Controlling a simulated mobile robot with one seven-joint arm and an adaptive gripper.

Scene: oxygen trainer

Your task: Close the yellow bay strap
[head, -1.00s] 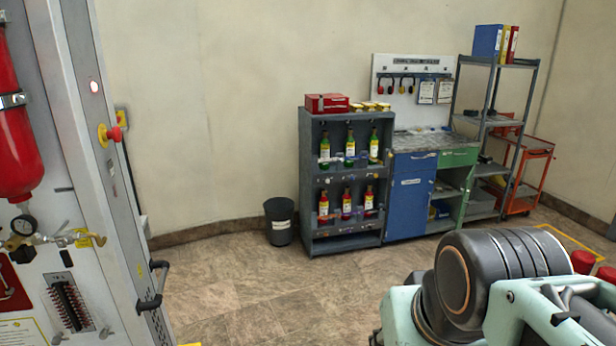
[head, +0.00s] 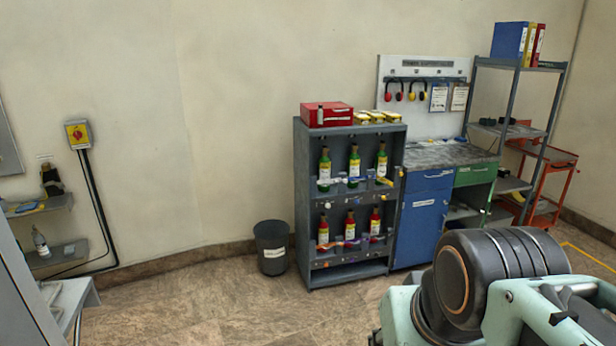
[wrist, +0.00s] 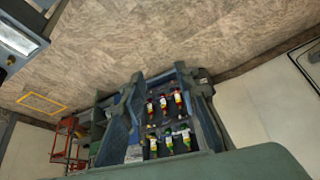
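The grey bottle rack (head: 299,190) stands against the far wall, with green bottles (head: 354,166) on the upper shelf and red bottles (head: 350,228) on the lower one. Small coloured straps or tags show at the bottle bays. A yellow piece (head: 384,182) shows at the upper right bay; whether it is the strap, and how it is fastened, is too small to tell. In the wrist view the rack appears upside down, beyond my gripper (wrist: 160,78). Its dark fingers look spread with nothing between them. The gripper is well short of the rack.
A dark bin (head: 271,250) stands left of the rack. A blue and green workbench (head: 425,215), grey shelving (head: 512,125) and a red cart (head: 555,170) stand to its right. A grey bench edge (head: 70,300) is near left. The floor (head: 200,305) before the rack is clear.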

